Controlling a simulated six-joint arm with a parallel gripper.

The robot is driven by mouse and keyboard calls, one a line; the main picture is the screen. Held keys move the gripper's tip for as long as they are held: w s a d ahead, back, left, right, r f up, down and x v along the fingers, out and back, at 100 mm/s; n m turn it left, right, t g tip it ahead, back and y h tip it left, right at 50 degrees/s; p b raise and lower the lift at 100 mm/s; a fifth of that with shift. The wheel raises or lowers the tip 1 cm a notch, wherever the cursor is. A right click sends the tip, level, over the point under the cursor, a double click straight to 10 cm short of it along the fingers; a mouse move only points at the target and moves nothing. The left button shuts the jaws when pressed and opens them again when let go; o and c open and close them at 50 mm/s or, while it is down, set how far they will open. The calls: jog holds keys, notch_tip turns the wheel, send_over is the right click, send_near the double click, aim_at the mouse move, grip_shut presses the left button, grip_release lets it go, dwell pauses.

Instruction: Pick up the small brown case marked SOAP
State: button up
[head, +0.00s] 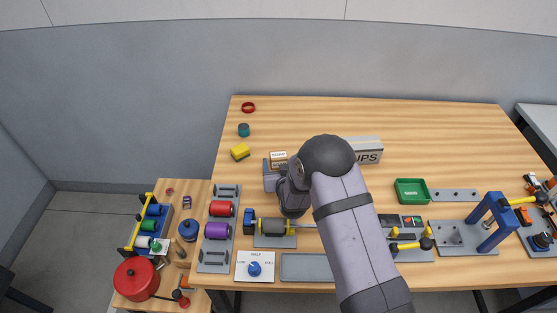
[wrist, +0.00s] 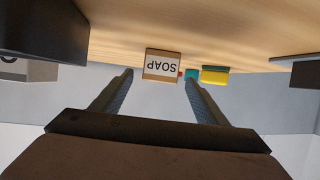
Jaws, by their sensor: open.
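The small brown case marked SOAP (wrist: 162,65) is in the wrist view, with its white label upside down, just beyond and between the fingertips. In the head view a small pale-labelled box that looks like the case (head: 278,155) sits on the wooden table left of my arm. My gripper (wrist: 159,76) is open and empty, its two fingers spread to either side of the case's line. In the head view my gripper (head: 277,168) is at the near side of the case, partly hidden by my arm. I cannot tell whether anything touches.
A grey box ending in UPS (head: 367,150) stands right of my arm. Rollers, a green tray (head: 411,191) and fixtures line the front.

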aim_at(279, 160)
jog(key=shift+w, duration=0.1)
jog(key=shift+p+x, duration=0.75)
jog(key=shift+x, duration=1.65)
jog(key=c, duration=1.2)
